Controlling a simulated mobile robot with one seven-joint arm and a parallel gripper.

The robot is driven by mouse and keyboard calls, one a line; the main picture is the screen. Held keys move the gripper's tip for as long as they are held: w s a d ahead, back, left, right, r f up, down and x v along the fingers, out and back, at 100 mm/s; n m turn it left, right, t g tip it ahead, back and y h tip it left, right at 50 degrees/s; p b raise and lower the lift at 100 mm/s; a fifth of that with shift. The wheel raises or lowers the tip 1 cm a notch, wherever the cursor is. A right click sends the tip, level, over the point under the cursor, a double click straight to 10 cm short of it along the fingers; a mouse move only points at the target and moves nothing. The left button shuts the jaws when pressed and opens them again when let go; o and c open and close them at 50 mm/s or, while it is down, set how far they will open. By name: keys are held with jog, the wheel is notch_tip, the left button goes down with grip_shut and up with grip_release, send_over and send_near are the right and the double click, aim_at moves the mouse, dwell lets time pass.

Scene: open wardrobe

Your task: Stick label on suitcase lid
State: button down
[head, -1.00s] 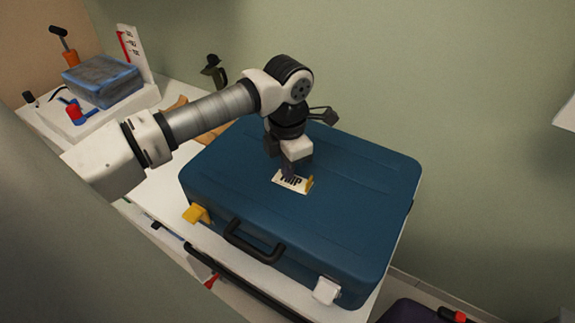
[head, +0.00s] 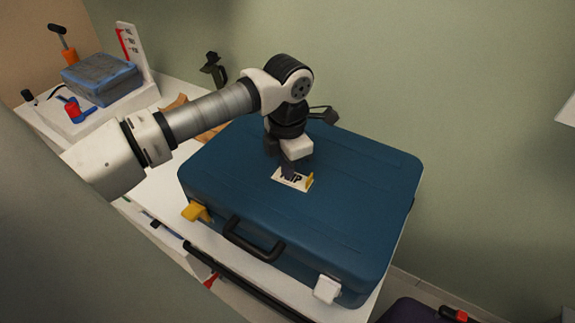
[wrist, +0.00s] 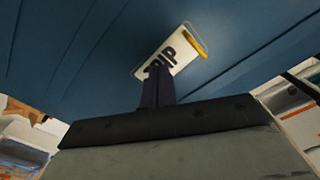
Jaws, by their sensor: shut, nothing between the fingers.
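The blue suitcase (head: 340,215) lies flat and closed on the white surface, its black handle (head: 252,240) facing the front. The white label (head: 287,184) with dark lettering lies against the lid near its middle, with a small yellow tab (head: 310,181) at its right end. It also shows in the wrist view (wrist: 170,50), with the yellow tab at its upper right. My gripper (head: 291,172) points down at the label, its fingers shut and empty, and it covers part of the lettering. Whether the fingertips touch the label, I cannot tell.
The lid right of my gripper is clear.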

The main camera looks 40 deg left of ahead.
notch_tip(320, 180, up, 7)
jog(key=p, duration=0.2)
jog(key=shift+f+p, duration=0.1)
jog(key=shift+p, duration=0.3)
dwell(0.6)
